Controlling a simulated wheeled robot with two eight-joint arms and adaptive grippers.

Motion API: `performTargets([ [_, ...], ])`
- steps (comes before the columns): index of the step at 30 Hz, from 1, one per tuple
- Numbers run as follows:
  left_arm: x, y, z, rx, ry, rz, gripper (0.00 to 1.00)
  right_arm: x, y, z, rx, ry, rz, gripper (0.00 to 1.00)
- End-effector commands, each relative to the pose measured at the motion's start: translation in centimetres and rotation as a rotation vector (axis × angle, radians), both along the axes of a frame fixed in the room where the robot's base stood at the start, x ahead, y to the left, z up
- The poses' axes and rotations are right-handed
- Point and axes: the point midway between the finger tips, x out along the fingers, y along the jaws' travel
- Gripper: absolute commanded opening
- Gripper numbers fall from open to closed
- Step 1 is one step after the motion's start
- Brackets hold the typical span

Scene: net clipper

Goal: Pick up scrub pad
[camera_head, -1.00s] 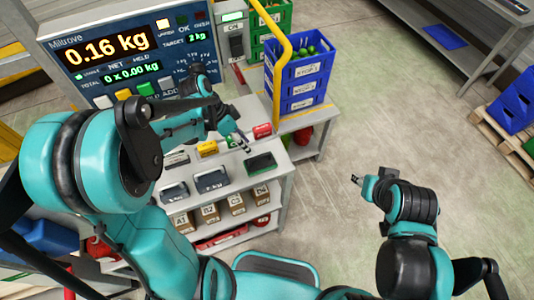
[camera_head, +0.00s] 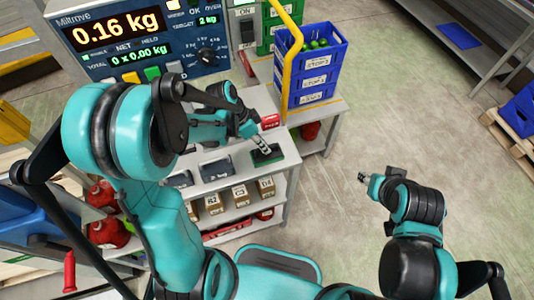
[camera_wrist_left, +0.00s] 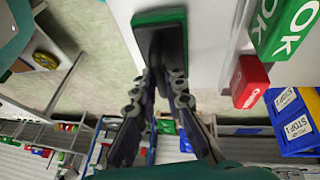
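The scrub pad (camera_head: 267,154), green with a dark grip on top, lies on the white bench top near its right edge. It also shows at the top of the left wrist view (camera_wrist_left: 160,17). My left gripper (camera_head: 264,144) points down just over the pad. In the left wrist view its two fingers (camera_wrist_left: 164,76) are apart, with the dark grip between or just beyond their tips; contact is unclear. My right gripper (camera_head: 363,177) hangs over open floor, away from the bench; its fingers are too small to judge.
A red block (camera_wrist_left: 250,82) and a green block (camera_wrist_left: 287,28) marked OK stand beside the pad. Blue crates (camera_head: 312,75) stand behind, past a yellow rail (camera_head: 288,60). A weighing display (camera_head: 140,40) rises at the back.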

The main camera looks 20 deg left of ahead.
Motion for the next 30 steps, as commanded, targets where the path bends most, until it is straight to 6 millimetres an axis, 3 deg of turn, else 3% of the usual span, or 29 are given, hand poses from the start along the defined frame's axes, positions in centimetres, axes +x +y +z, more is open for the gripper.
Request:
performTargets([
  [11, 0.0, 0.0, 0.4, 0.0, 0.0, 0.0, 0.0, 0.0, 0.0, 0.1, 0.0, 0.0, 0.0, 0.4],
  [17, 0.0, 0.0, 2.6, 0.0, 0.0, 0.0, 0.0, 0.0, 0.0, 1.1, 0.0, 0.0, 0.0, 0.4],
  [20, -0.1, 0.0, 4.7, 0.0, 0.0, 0.0, 0.0, 0.0, 0.0, 1.9, 0.0, 0.0, 0.0, 0.4],
  [30, -4.8, -6.4, 9.0, 0.0, 0.0, -0.005, 0.0, 0.0, 0.0, 3.8, 0.0, 0.0, 0.0, 0.4],
])
